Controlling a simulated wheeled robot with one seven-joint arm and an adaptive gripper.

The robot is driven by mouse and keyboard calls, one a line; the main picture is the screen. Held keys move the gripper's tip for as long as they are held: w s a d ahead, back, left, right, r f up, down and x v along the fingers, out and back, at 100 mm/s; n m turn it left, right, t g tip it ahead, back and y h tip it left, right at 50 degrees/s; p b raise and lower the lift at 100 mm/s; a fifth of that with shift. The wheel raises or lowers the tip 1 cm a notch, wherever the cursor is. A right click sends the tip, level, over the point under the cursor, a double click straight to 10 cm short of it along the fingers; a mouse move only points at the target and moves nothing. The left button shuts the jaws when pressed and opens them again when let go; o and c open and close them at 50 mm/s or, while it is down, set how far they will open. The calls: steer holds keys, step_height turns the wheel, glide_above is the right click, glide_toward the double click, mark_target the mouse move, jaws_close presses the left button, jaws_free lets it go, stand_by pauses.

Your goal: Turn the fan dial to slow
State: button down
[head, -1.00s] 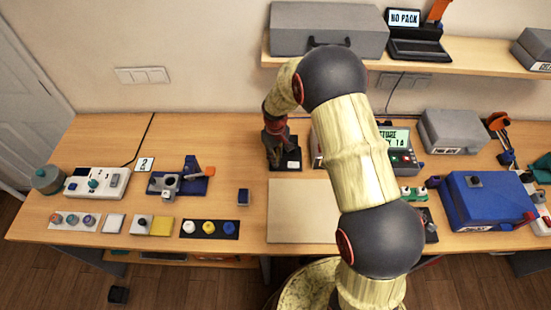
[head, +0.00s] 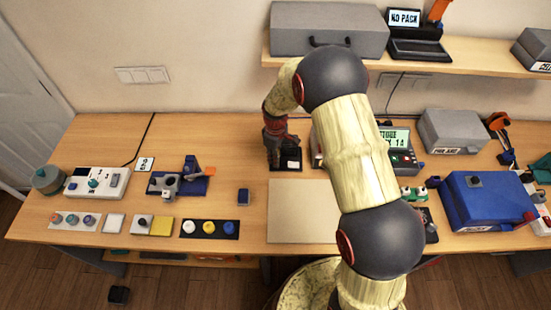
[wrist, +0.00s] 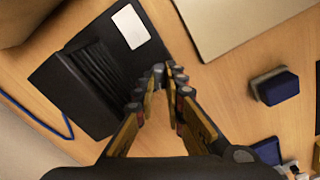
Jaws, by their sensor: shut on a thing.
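A flat black unit (wrist: 100,75) with a row of fins and a white label lies on the table, which I take to be the fan unit. It also shows in the head view (head: 290,161), partly behind my gripper. My gripper (wrist: 163,82) reaches down at the unit's edge, its fingers close together. A small dark grey knob (wrist: 158,69) shows between the fingertips, and the jaws are shut on it. It appears to be the fan dial. Its pointer and any speed marks are hidden or too small to read.
A beige board (head: 300,210) lies in front of the unit. A small blue block (head: 243,196) stands to the left. A console with a screen (head: 394,140) is behind my arm on the right. A blue box (head: 488,200) stands farther right.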

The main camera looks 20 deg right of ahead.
steer(key=c, duration=1.8)
jaws_free()
steer(key=shift+c, duration=0.2)
step_height(320, 180, up, 12)
